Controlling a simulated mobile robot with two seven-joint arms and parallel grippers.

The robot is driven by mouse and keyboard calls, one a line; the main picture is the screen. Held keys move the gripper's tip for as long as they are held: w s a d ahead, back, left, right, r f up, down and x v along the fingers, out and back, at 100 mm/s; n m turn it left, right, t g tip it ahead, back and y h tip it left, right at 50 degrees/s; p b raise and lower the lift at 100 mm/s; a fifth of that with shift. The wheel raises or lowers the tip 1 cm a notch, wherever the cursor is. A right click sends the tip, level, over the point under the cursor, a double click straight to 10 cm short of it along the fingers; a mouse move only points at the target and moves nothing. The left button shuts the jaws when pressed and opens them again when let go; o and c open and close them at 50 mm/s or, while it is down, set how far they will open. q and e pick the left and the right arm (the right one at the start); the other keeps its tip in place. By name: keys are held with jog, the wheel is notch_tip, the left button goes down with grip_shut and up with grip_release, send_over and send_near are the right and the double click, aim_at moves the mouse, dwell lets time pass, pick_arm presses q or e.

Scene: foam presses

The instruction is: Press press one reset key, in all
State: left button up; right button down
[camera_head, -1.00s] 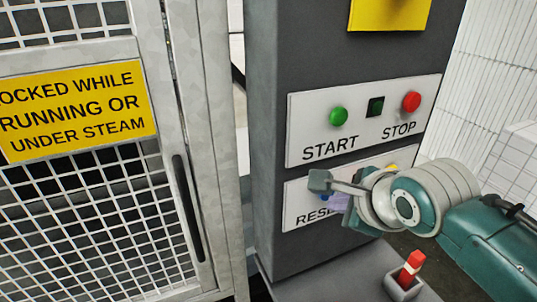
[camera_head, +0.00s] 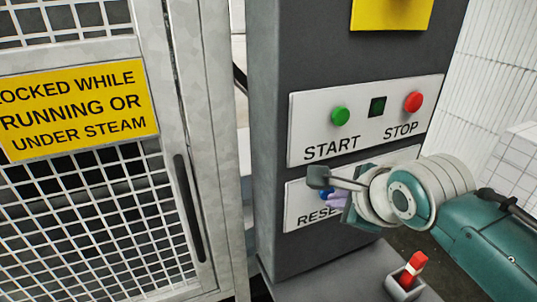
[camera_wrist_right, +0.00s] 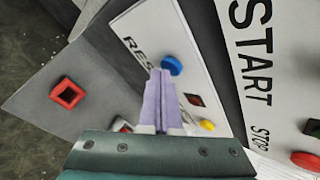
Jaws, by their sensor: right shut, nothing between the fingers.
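The lower white panel (camera_head: 294,205) carries a partly covered label starting "RESE" and a blue round button (camera_head: 325,194). The blue button also shows in the right wrist view (camera_wrist_right: 172,65), beside the label. My right gripper (camera_head: 335,201) is shut and empty, with its lilac fingers in front of this panel. In the right wrist view its fingertips (camera_wrist_right: 160,73) are at the near edge of the blue button. I cannot tell whether they touch it. My left gripper is not in view.
Above is a START/STOP panel (camera_head: 300,125) with a green button (camera_head: 340,116) and a red button (camera_head: 413,102). A yellow button (camera_wrist_right: 207,125) sits on the lower panel. A red switch (camera_head: 412,268) stands below right. A mesh door (camera_head: 90,225) is at left.

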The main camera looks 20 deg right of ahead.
dwell(0.4)
jog(key=shift+s+p, duration=0.75)
jog(key=s+p, duration=0.3)
jog(key=s, duration=0.2)
jog(key=shift+d, duration=0.2)
jog(key=shift+r, duration=0.1)
dwell(0.5)
